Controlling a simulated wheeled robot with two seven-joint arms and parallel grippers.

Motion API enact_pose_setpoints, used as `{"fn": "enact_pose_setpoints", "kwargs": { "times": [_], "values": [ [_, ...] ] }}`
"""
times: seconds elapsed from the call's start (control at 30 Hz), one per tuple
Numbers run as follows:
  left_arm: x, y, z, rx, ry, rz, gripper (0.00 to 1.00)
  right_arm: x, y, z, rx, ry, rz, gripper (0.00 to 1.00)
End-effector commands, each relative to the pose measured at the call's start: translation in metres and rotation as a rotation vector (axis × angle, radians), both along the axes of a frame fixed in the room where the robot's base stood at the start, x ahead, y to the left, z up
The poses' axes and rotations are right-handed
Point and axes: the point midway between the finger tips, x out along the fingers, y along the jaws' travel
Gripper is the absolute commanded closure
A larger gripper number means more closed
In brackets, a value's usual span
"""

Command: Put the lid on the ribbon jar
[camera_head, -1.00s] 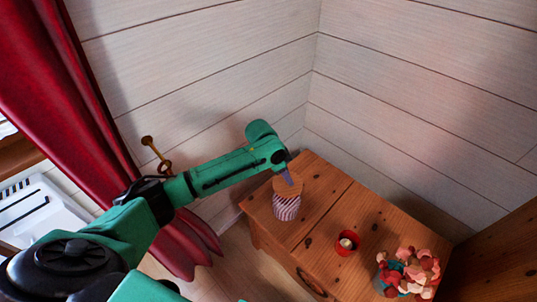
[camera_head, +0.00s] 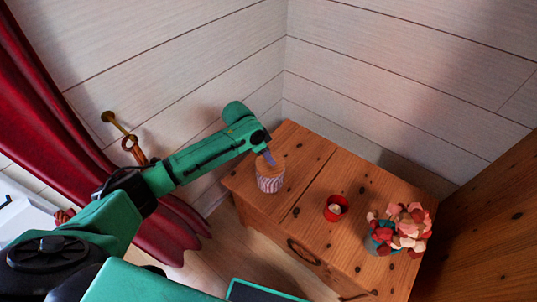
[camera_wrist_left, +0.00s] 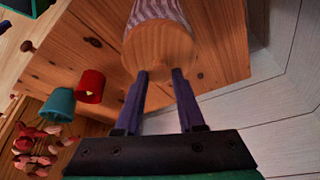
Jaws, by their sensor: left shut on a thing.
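The ribbon jar (camera_head: 270,183), with purple and white slanting stripes, stands upright on the back left of the wooden cabinet top. The round wooden lid (camera_head: 271,162) is on top of its mouth, in line with it; I cannot tell whether it is fully seated. My left gripper (camera_head: 268,158) points down at the lid and is shut on it. In the left wrist view the purple fingers (camera_wrist_left: 159,75) meet the lid (camera_wrist_left: 158,48), and the striped jar (camera_wrist_left: 160,11) shows behind it. My right gripper is out of view.
On the cabinet (camera_head: 310,165), a red cup (camera_head: 336,208) with something pale inside stands right of the jar. A teal pot (camera_head: 378,247) with pink and red petals (camera_head: 403,228) is farther right. A white plank wall rises behind; a red curtain (camera_head: 60,130) hangs left.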

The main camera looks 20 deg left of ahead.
Motion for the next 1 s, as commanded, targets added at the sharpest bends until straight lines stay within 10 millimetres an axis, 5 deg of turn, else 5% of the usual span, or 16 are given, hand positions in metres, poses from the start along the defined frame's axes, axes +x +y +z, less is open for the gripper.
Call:
{"fn": "enact_pose_setpoints", "kwargs": {
  "times": [1.0],
  "values": [
    [0.000,0.000,0.001,-0.001,-0.001,0.000,1.00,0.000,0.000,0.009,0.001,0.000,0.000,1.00]
  ]
}}
